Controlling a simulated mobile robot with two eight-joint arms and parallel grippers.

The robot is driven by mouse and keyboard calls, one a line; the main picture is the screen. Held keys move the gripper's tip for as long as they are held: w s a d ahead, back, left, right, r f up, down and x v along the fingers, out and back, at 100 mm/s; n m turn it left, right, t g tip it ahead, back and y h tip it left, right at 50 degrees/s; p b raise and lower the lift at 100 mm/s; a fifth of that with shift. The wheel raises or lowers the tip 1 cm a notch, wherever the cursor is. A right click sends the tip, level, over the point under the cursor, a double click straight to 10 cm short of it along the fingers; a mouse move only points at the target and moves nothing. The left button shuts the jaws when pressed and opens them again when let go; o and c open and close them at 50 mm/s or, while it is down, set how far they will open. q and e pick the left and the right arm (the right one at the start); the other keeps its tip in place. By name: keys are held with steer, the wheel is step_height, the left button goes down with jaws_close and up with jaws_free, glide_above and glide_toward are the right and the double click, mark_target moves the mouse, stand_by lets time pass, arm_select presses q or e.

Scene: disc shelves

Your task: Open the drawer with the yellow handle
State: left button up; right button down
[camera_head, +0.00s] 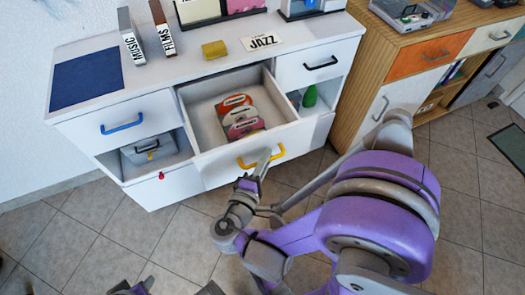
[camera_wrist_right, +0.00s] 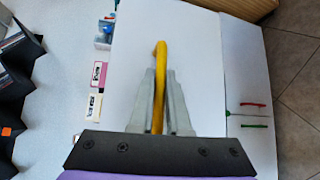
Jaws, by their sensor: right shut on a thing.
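The drawer with the yellow handle (camera_head: 215,167) is the middle one of the white cabinet, and it is pulled well out. Its grey inside is seen from above and holds several red, pink and grey cases (camera_head: 239,117). The yellow handle (camera_head: 277,155) is on the drawer's white front. My right gripper (camera_head: 262,166) is at this handle. In the right wrist view, the two grey fingers of my right gripper (camera_wrist_right: 160,88) are closed around the yellow handle (camera_wrist_right: 159,65).
The white cabinet top (camera_head: 200,85) carries a yellow block (camera_head: 214,50), a JAZZ sign (camera_head: 262,42) and a blue mat (camera_head: 87,80). Other drawers have a blue handle (camera_head: 122,123) and a black handle (camera_head: 321,63). A wooden cabinet (camera_head: 360,72) stands to the right. Tiled floor lies in front.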

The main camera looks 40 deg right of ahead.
steer(key=shift+s, duration=0.2)
steer(key=c, duration=1.2)
jaws_free()
steer(key=shift+o, duration=0.2)
steer(key=shift+a, duration=0.1)
steer(key=p+v, duration=0.1)
steer(key=v, duration=0.9)
steer(key=shift+s+a, duration=0.2)
steer(key=shift+a, duration=0.1)
